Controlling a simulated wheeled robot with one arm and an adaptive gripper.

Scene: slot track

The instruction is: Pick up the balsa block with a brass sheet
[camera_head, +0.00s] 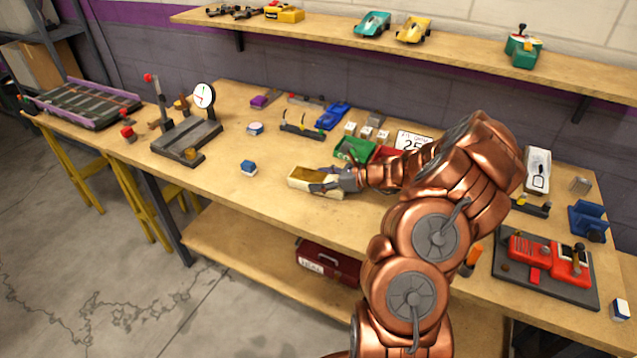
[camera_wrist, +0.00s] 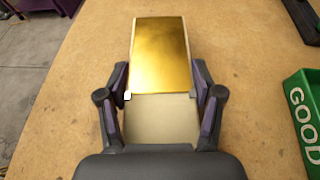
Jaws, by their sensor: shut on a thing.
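The balsa block (camera_head: 301,184) is a pale block with a shiny brass sheet (camera_wrist: 160,52) on its top. It is at the middle of the workbench, near the front edge. In the wrist view the pale block (camera_wrist: 152,122) shows bare at the end nearer me. My gripper (camera_head: 325,187) is shut on the block, with one finger on each long side; it also shows in the wrist view (camera_wrist: 162,98). I cannot tell whether the block is resting on the bench or slightly above it.
A green bin (camera_head: 356,149) marked GOOD stands just behind my gripper, with a red bin (camera_head: 386,153) beside it. A small blue and white block (camera_head: 249,168) lies to the left. A dial gauge stand (camera_head: 187,143) is farther left. The bench (camera_head: 235,205) front is clear.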

